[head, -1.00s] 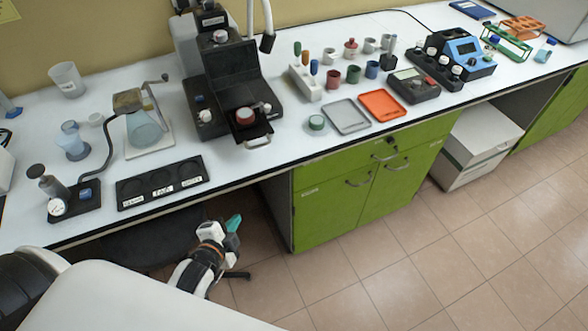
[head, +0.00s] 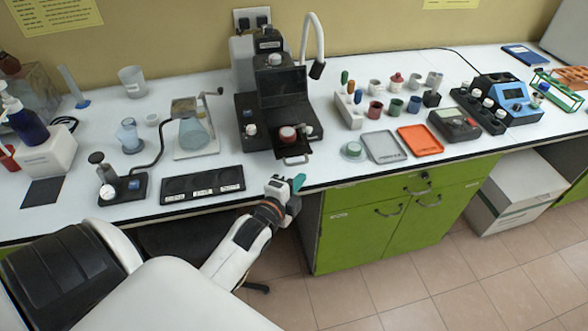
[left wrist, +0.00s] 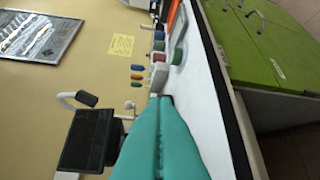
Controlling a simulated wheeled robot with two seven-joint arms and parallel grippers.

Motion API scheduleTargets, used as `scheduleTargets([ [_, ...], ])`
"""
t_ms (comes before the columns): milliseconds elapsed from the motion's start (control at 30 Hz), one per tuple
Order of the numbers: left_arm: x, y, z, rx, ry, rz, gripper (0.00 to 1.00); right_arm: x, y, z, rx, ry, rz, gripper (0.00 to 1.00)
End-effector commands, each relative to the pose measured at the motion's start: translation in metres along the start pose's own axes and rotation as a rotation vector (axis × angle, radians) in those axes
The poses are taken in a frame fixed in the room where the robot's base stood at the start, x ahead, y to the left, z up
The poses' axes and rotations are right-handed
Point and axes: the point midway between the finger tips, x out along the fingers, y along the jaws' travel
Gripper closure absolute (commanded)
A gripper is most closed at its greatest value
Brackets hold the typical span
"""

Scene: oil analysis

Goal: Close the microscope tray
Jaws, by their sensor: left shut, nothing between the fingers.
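The black microscope (head: 280,88) stands on the white bench in the head view. Its tray (head: 296,159) sticks out at the front, with a metal handle toward the bench edge. A red-topped round piece (head: 288,134) sits at the tray's inner end. My left gripper (head: 298,182) is just below and in front of the tray handle, apart from it, its teal fingers together and empty. In the left wrist view the shut teal fingers (left wrist: 160,135) fill the lower middle, and the microscope's dark part (left wrist: 90,138) shows at left. My right gripper is not in view.
A black slide plate (head: 202,184) and a flask on a stand (head: 193,132) are left of the microscope. A green-topped dish (head: 353,150), a grey tray (head: 383,147) and an orange tray (head: 420,139) lie to its right. Green cabinets (head: 350,241) stand below the bench edge.

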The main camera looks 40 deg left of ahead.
Motion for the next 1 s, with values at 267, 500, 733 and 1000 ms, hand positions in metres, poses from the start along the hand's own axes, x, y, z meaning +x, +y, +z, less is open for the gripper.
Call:
scheduleTargets([
  [267,0.026,0.001,-0.024,0.002,-0.001,0.001,1.00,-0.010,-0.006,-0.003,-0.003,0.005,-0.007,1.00],
  [500,0.030,0.000,-0.028,-0.001,0.000,0.000,1.00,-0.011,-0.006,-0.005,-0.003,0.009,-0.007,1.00],
  [733,0.030,0.000,-0.029,0.000,-0.001,0.000,1.00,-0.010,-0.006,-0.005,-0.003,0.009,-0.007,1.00],
  [1000,0.069,0.011,-0.064,0.009,-0.002,0.003,1.00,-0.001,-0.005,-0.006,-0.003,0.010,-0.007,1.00],
])
